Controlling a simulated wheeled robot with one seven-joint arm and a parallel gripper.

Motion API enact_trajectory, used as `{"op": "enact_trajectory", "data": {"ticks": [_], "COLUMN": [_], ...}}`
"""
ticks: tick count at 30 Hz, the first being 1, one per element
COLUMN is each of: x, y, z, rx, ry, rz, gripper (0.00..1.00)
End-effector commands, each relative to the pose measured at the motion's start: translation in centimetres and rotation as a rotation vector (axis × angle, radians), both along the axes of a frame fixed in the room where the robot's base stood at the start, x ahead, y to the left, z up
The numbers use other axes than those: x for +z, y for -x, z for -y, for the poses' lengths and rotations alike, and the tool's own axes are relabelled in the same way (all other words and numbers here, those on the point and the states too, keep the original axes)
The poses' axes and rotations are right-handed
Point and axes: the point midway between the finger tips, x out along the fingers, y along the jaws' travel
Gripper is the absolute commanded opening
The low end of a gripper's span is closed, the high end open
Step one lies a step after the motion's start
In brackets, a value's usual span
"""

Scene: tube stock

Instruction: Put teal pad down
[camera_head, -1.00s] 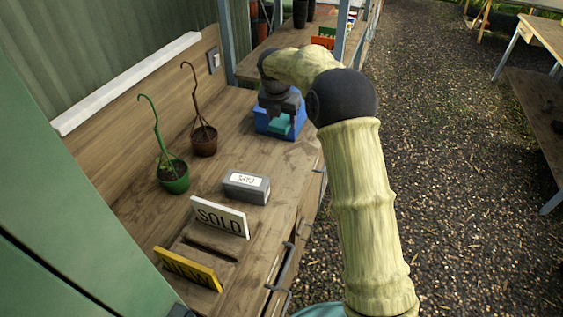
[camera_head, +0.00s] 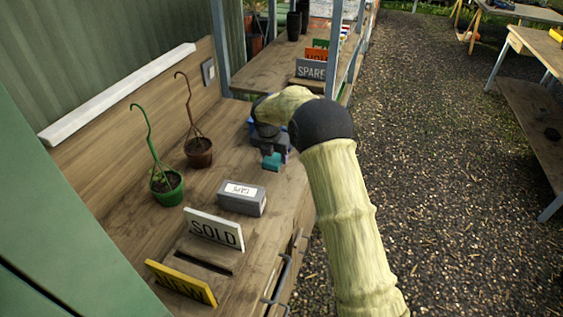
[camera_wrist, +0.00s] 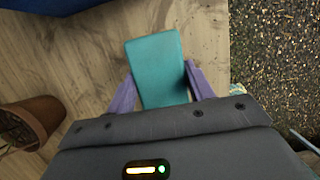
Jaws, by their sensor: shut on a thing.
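The teal pad (camera_wrist: 156,66) is a flat rectangular block between the purple fingers of my gripper (camera_wrist: 160,90) in the wrist view. My gripper is shut on it, with bench wood showing behind it. In the head view the teal pad (camera_head: 271,162) shows small below my gripper (camera_head: 273,156), over the wooden bench. I cannot tell whether the pad touches the bench top. The blue box (camera_head: 252,126) is mostly hidden behind my gripper; its edge (camera_wrist: 50,5) shows at the top left in the wrist view.
A brown pot (camera_head: 198,152) and a green pot (camera_head: 166,187) stand left of my gripper. A grey labelled box (camera_head: 242,198), a white SOLD sign (camera_head: 214,229) and a yellow sign (camera_head: 181,283) stand nearer. Bare bench lies between the grey box and my gripper; the bench edge is at right.

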Motion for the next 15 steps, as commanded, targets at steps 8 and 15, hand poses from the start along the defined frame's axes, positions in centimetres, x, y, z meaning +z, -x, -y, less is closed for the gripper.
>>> {"op": "enact_trajectory", "data": {"ticks": [8, 15], "x": [-0.6, -2.1], "y": [0.0, 0.0], "z": [0.0, 0.0], "rx": [-0.001, 0.001], "ry": [-0.001, 0.001], "rz": [0.001, -0.001], "gripper": [0.31, 0.31]}}
